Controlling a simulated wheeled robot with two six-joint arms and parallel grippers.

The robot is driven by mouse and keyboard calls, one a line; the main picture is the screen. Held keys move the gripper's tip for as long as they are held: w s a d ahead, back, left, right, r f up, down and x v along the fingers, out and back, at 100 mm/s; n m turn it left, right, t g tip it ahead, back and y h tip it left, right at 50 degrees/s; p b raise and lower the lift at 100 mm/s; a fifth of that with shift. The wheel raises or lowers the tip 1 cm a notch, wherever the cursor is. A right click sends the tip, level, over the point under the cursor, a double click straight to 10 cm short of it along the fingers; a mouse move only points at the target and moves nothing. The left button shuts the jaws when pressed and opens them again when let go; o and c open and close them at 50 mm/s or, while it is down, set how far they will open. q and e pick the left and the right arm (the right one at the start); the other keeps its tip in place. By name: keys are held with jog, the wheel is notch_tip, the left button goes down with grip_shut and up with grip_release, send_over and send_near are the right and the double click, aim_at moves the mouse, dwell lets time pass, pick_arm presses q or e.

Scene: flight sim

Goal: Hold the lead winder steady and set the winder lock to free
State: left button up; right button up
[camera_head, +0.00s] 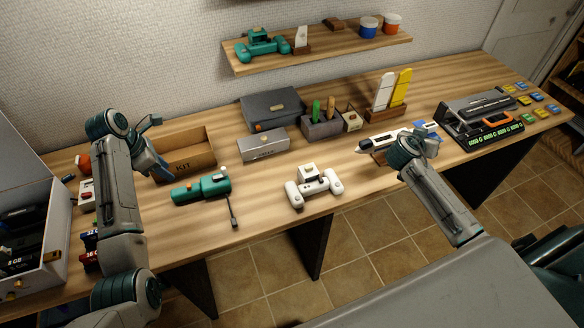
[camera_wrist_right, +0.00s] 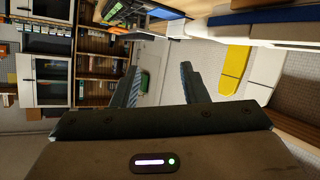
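A teal device (camera_head: 205,188) with a white knob, an orange spot and a thin dark crank-like arm (camera_head: 232,211) lies near the table's front edge; it looks like the lead winder. I cannot make out the lock's setting. My left gripper (camera_head: 158,148) is up and left of it, by the cardboard box, apart from the device, with fingers spread and nothing seen between them. My right gripper (camera_head: 428,134) hangs over the right part of the table, far from the teal device. In the right wrist view its fingers (camera_wrist_right: 163,75) are apart and empty.
A white twin-handled device (camera_head: 313,186) sits right of the teal one. Behind stand the KIT box (camera_head: 186,166), a grey metal box (camera_head: 263,147) and a dark case (camera_head: 272,107). A console (camera_head: 490,120) is at far right. Bare wood surrounds the teal device.

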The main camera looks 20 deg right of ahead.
jog(key=w+a+r+t+y, duration=0.1)
jog(key=w+a+r+t, duration=0.3)
jog(key=w+r, duration=0.4)
jog(key=a+f+m+y, duration=0.1)
jog(key=a+f, duration=0.1)
jog(key=a, duration=0.1)
jog(key=w+a+f+m+y, duration=0.1)
jog(key=a+f+y, duration=0.1)
jog(key=a, duration=0.2)
jog(key=w+a+f+m+y, duration=0.1)
jog(key=a+f+y, duration=0.1)
jog(key=a, duration=0.1)
jog(key=shift+w+a+f, duration=0.2)
jog(key=shift+a, duration=0.15)
jog(key=w+a+f+m+t+y, duration=0.1)
jog(key=w+a+f+m+y, duration=0.2)
jog(key=a, duration=0.6)
jog(key=m+y, duration=1.2)
jog(key=y, duration=0.1)
send_near(225, 170)
jog(key=w, duration=0.1)
jog(key=shift+n+g, duration=0.3)
jog(key=x, duration=1)
jog(key=shift+a, duration=0.2)
